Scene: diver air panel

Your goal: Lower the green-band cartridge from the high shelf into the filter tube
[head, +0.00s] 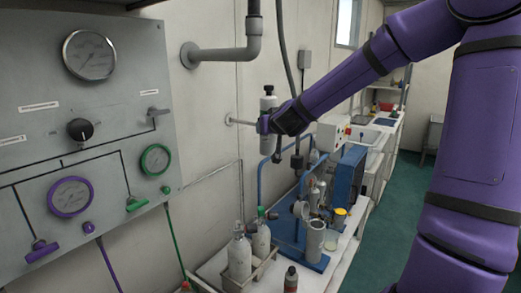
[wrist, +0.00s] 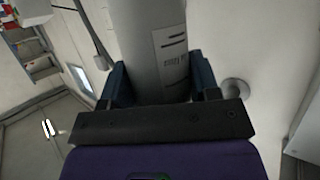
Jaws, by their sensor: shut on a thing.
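My gripper (head: 267,124) is shut on a pale grey-white cylinder with a dark top, the cartridge (head: 268,104), held upright in the air near the wall. In the wrist view the cartridge (wrist: 150,40) stands between the two blue jaws of my gripper (wrist: 160,85), with a printed label on its side. No green band shows on its visible part. A grey open-topped cylinder, which looks like the filter tube (head: 314,241), stands upright on the blue base of the bench, well below and to the right of my gripper. The high shelf cannot be made out.
White bottles (head: 239,258) stand in a rack on the bench, left of the tube. A yellow-topped jar (head: 340,214) and a blue machine (head: 350,178) are close by the tube. A gauge panel (head: 100,150) fills the left. A grey pipe (head: 225,55) juts from the wall.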

